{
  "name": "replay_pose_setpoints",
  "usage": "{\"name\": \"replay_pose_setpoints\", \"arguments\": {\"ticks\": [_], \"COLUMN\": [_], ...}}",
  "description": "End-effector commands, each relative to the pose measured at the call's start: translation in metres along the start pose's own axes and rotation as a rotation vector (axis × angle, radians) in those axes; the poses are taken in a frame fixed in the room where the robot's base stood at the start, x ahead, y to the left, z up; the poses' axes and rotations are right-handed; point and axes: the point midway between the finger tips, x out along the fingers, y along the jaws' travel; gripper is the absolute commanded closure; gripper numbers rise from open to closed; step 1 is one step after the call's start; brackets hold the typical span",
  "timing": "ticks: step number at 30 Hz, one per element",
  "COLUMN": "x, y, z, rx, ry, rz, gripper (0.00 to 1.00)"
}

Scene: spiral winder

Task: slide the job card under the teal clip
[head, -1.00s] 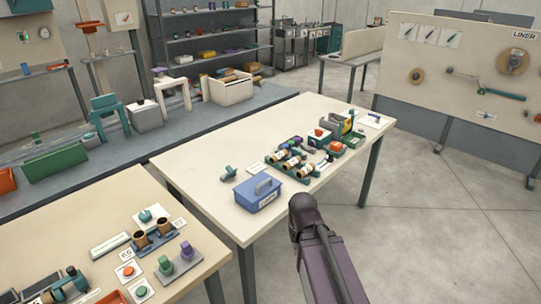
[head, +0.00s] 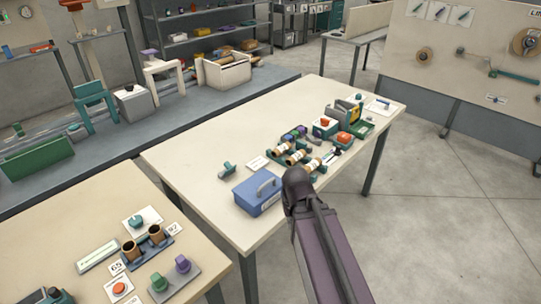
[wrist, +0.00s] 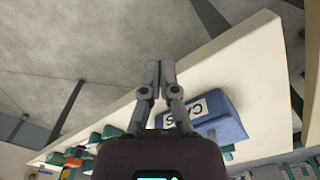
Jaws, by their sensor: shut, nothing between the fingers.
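My gripper (wrist: 160,68) is shut and empty in the wrist view, its two grey fingers pressed together over the grey floor, beside the long table's edge. In the head view my arm hides the fingers; its dark end shows just right of the blue box. A small white card (head: 258,162) lies flat on the long table, left of the parts rack; I cannot tell if it is the job card. A small teal piece (head: 228,170) lies left of it, apart from it; it may be the teal clip. Another white sheet with a blue bar across it (head: 381,106) lies at the table's far right end.
Several rollers and small devices crowd the table's right half. Its left half is mostly clear. A second table (head: 60,230) stands front left.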

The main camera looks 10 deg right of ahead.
Motion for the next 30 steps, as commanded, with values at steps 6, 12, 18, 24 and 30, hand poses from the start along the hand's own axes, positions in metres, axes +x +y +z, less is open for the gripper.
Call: {"name": "replay_pose_setpoints", "arguments": {"ticks": [6, 12, 18, 24, 30], "x": [0.000, -0.006, -0.026, -0.054, -0.071], "y": [0.000, 0.000, -0.001, -0.002, -0.004], "z": [0.000, -0.011, -0.051, -0.109, -0.147], "rx": [0.000, 0.030, 0.154, 0.363, 0.513], "ry": [0.000, 0.006, 0.033, 0.089, 0.139], "rz": [0.000, 0.009, 0.046, 0.096, 0.125], "gripper": [1.00, 1.00, 1.00, 1.00, 1.00]}}
